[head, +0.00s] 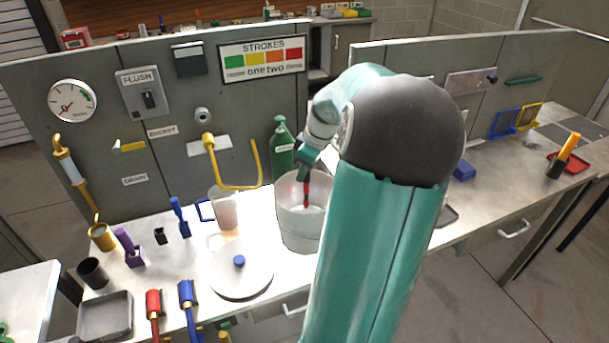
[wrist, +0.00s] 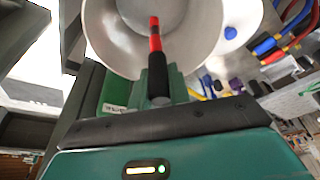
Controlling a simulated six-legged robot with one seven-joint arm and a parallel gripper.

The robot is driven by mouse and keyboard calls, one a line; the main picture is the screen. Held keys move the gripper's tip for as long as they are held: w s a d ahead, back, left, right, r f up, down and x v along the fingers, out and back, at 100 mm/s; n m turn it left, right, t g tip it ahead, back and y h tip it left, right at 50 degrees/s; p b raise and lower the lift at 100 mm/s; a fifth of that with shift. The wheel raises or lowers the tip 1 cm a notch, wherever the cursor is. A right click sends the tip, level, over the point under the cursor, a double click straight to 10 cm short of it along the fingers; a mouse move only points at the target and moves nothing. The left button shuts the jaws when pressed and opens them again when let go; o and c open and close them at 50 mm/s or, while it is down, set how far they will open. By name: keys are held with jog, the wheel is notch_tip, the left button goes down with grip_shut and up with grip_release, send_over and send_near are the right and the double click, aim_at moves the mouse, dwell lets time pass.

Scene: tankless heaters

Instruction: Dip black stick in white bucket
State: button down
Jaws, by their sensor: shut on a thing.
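The white bucket (head: 299,234) stands on the steel bench, open at the top. In the wrist view its pale inside (wrist: 195,35) fills the upper middle. The stick (head: 306,193) is black near my gripper, with a red part further along. In the wrist view the stick (wrist: 157,65) points away from me into the bucket, with a small dark band near its far end. My gripper (head: 305,168) is shut on its black end over the bucket mouth. The lower part of the stick is inside the bucket; I cannot tell whether its tip touches the bottom.
A round white lid (head: 242,284) with a blue knob lies left of the bucket. A clear beaker (head: 224,212), a green bottle (head: 282,150) and a yellow pipe (head: 236,187) stand close around it. Several coloured tools and a grey tray (head: 105,316) crowd the left bench.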

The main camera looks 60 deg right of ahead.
jog(key=shift+r, duration=5.9)
